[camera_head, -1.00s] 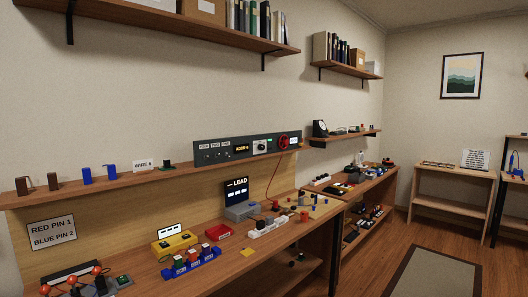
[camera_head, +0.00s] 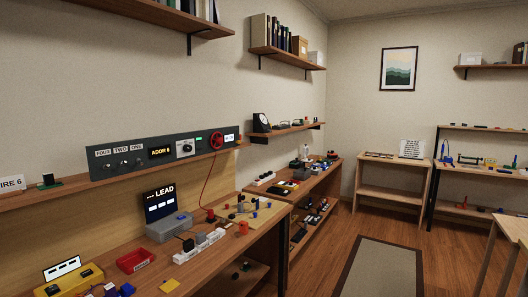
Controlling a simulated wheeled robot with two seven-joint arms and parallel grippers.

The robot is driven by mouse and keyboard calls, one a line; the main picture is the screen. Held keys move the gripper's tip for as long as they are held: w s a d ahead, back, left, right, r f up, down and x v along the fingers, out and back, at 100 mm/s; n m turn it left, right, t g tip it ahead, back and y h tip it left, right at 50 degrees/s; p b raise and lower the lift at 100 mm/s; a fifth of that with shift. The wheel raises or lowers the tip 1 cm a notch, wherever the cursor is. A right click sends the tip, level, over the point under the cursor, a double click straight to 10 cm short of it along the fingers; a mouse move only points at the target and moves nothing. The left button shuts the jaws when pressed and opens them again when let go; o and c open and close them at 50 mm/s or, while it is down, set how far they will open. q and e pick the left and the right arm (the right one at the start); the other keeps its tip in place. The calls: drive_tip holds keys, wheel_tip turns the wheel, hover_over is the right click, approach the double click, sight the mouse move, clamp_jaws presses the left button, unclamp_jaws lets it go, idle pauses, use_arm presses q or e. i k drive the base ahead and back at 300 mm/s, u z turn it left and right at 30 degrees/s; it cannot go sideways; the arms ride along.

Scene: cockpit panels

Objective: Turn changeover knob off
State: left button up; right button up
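A dark panel (camera_head: 128,156) stands on the long wall shelf at left. It carries a round knob on a pale plate (camera_head: 185,148), which may be the changeover knob; its label and pointer are too small to read. To its left are a lit "ADDR" display (camera_head: 161,152) and small switches under the labels FOUR, TWO and ONE. To its right is a red round part (camera_head: 216,141) with a red cable hanging down. Neither of my grippers is in view.
The workbench (camera_head: 215,262) below holds a grey box with a "LEAD" screen (camera_head: 160,202), a red tray (camera_head: 136,261), a yellow box (camera_head: 72,280) and a white power strip (camera_head: 199,246). A second bench (camera_head: 325,180) stands beyond. Open wood floor (camera_head: 320,262) and a rug (camera_head: 385,270) lie at right.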

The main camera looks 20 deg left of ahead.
sight(187, 147)
drive_tip(key=z, duration=0.55)
drive_tip(key=i, duration=3.2)
drive_tip(key=u, duration=1.6)
drive_tip(key=i, duration=0.8)
drive_tip(key=u, duration=0.9)
